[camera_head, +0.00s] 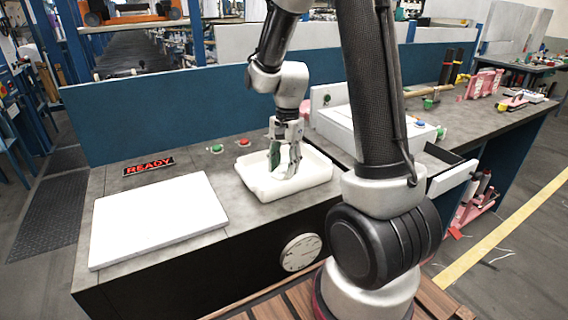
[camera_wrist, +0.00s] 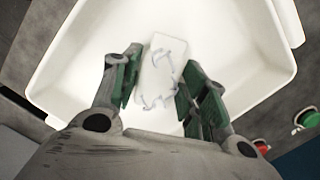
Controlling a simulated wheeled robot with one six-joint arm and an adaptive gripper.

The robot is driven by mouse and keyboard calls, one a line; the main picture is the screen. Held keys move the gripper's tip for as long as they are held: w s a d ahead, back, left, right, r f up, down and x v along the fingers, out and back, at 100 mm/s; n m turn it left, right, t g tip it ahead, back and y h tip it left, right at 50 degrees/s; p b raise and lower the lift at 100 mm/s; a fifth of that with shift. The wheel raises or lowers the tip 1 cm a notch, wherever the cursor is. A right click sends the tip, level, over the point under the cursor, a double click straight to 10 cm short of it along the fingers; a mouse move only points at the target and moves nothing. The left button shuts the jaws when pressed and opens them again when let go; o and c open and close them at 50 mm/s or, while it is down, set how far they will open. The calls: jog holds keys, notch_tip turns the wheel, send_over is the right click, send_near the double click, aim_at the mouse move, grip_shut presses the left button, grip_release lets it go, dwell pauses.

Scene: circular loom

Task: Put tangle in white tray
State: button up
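The tangle (camera_wrist: 163,72) is a pale block-like piece with thin grey-blue strands on it. It sits between the two green-padded fingers of my gripper (camera_wrist: 163,68) in the wrist view. The fingers lie close along both its sides, and my gripper appears shut on it. In the head view my gripper (camera_head: 285,158) points down inside the white tray (camera_head: 262,190), over its floor. The white tray also shows in the wrist view (camera_wrist: 70,70), with its walls around the fingers. Whether the tangle touches the tray floor is hard to tell.
A flat white board (camera_head: 155,220) lies on the counter left of the tray. A READY sign (camera_head: 148,166), a green button (camera_head: 217,148) and a red button (camera_head: 243,142) are behind. A white machine housing (camera_head: 340,122) stands close on the right. A blue panel (camera_head: 170,115) backs the counter.

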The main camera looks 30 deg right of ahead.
jog(key=shift+o, duration=1.2)
jog(key=shift+r, duration=0.1)
notch_tip(320, 180, up, 12)
jog(key=d, duration=0.1)
jog(key=shift+w+d, duration=0.15)
jog(key=shift+w, duration=0.2)
